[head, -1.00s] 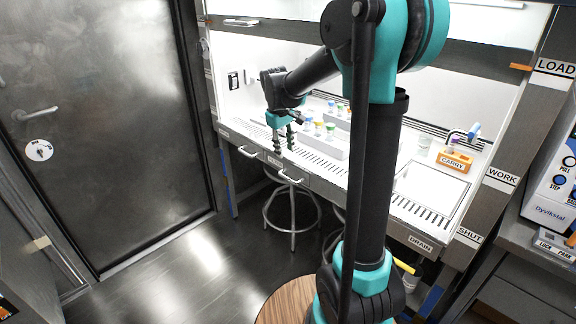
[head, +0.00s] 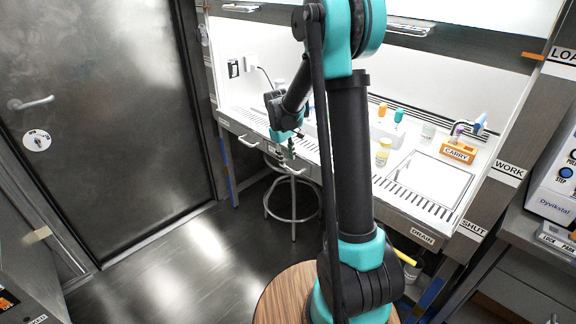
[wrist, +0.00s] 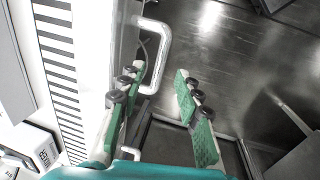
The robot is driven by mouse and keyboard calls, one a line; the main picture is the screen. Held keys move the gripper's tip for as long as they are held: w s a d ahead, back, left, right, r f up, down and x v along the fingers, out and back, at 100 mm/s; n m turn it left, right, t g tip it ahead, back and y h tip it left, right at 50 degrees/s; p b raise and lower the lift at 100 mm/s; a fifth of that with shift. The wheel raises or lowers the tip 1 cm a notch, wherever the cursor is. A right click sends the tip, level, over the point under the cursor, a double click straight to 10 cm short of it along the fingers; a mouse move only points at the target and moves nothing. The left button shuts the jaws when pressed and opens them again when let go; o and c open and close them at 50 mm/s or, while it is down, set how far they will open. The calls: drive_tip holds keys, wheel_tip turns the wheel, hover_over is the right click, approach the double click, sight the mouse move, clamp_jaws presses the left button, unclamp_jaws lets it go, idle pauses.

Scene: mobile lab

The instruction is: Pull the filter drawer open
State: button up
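Two drawer fronts with pale bar handles run along the bench's front edge in the head view, a left handle (head: 249,142) and a right handle (head: 291,169). I cannot read which is the filter drawer. My gripper (head: 287,152) points down beside the right handle, partly covering that drawer's front. In the wrist view a white handle (wrist: 163,55) stands out from the bench front. My gripper (wrist: 158,86) is open there, with one green-padded finger on each side of the handle's line. The handle shows between and beyond the fingertips; contact is not visible.
A stool (head: 292,205) stands under the bench near the drawers. The floor before the drawers is open, with a grey door (head: 95,110) to the left.

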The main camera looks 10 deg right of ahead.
sight(289, 168)
drive_tip(key=shift+w+d+f, duration=0.1)
drive_tip(key=shift+d+f, duration=0.05)
drive_tip(key=shift+f, duration=0.85)
drive_tip(key=shift+w+d+f, duration=0.1)
drive_tip(key=shift+f, duration=0.9)
clamp_jaws()
